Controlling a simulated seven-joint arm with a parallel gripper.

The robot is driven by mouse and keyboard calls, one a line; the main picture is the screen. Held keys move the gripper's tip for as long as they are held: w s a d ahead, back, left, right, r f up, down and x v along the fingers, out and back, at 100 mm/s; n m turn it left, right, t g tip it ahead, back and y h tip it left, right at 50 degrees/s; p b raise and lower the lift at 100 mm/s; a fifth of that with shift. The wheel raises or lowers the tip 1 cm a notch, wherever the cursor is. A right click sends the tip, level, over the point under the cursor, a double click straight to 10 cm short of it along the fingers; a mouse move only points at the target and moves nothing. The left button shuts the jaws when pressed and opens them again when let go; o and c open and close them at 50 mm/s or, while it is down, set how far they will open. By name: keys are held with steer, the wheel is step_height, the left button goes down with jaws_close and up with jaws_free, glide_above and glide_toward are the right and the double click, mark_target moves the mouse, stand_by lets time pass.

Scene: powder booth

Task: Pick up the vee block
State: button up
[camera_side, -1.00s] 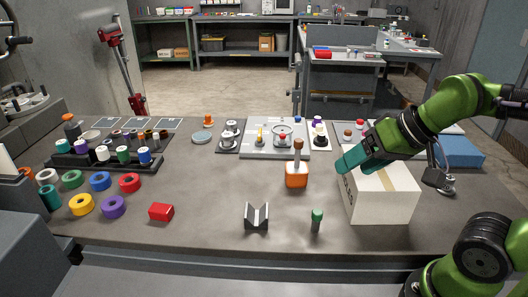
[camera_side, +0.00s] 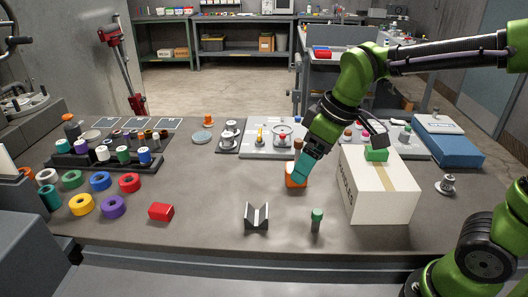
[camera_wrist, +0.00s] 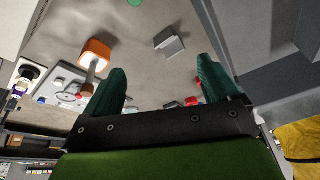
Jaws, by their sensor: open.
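The vee block (camera_side: 257,216) is a grey metal block with a V notch in its top. It stands upright near the front middle of the table in the side view. It also shows in the wrist view (camera_wrist: 169,42), ahead of my fingers and a little right of their middle. My gripper (camera_side: 302,172) is open and empty, with teal fingers pointing down and left. It is above and behind the vee block, to its right, in front of the orange block with a brown knob. Both fingers show in the wrist view (camera_wrist: 162,82), apart from the vee block.
The orange block (camera_side: 296,181) is partly hidden by my gripper. A white carton (camera_side: 380,205) with a green item on top stands to the right. A green-topped peg (camera_side: 316,219) stands right of the vee block. A red block (camera_side: 161,212) lies left, with bare table between.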

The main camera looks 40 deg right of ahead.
steer(key=w+a+f+n+g+h, duration=0.1)
steer(key=w+a+n, duration=0.1)
steer(key=w+n, duration=0.3)
steer(key=w+a+f+n+g, duration=0.1)
steer(key=w+a+n+g, duration=0.15)
steer(key=n, duration=1.65)
glide_above(257, 217)
steer(key=shift+h, duration=0.4)
steer(key=f, duration=1)
steer(key=shift+s+d, duration=0.1)
steer(key=shift+d, duration=0.1)
steer(key=shift+a+f, duration=0.15)
steer(key=shift+f, duration=1.2)
steer(key=shift+a+f, duration=0.1)
steer(key=shift+f, duration=1.2)
steer(key=shift+r, duration=0.1)
steer(key=c, duration=1.4)
